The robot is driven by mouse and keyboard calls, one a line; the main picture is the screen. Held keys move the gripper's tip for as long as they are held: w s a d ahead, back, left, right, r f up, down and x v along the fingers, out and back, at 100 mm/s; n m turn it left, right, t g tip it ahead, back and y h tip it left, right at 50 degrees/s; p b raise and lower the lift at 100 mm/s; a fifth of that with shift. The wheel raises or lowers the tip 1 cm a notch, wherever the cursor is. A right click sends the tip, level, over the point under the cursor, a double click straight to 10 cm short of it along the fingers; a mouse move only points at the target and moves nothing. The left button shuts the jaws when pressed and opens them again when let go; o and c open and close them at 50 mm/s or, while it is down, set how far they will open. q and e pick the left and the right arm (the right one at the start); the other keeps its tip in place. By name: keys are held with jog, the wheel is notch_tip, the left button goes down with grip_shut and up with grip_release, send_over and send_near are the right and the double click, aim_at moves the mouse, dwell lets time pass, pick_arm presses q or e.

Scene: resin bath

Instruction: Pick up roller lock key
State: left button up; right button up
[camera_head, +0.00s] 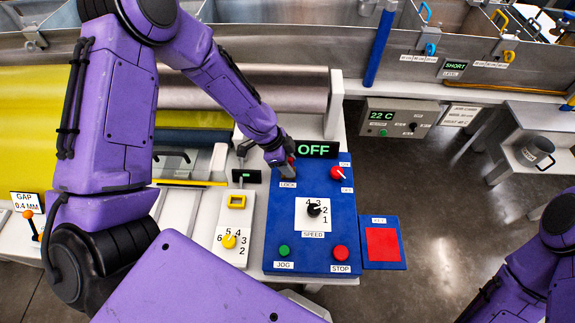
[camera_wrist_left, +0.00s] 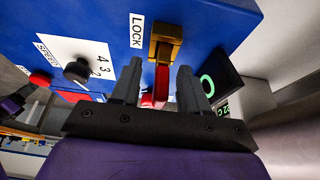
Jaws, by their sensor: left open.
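The roller lock key shows in the left wrist view as a red piece (camera_wrist_left: 162,78) hanging from a brass-coloured block (camera_wrist_left: 166,40) beside the LOCK label on the blue panel. My left gripper (camera_wrist_left: 158,82) is open, with one finger on each side of the red piece; I cannot tell whether either touches it. In the head view my left gripper (camera_head: 283,163) is over the top left of the blue control panel (camera_head: 275,225), just above the LOCK label, and hides most of the key. My right arm shows at the lower right, but its gripper is out of view.
The panel carries an OFF display (camera_head: 317,150), a red switch (camera_head: 337,172), a black speed knob (camera_head: 314,209), a green JOG button (camera_head: 284,250) and a red STOP button (camera_head: 340,252). A blue KEY holder with a red pad (camera_head: 383,245) adjoins its right side. Rollers lie behind.

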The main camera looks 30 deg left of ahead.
pick_arm(q)
jog(key=shift+w, duration=0.1)
grip_shut()
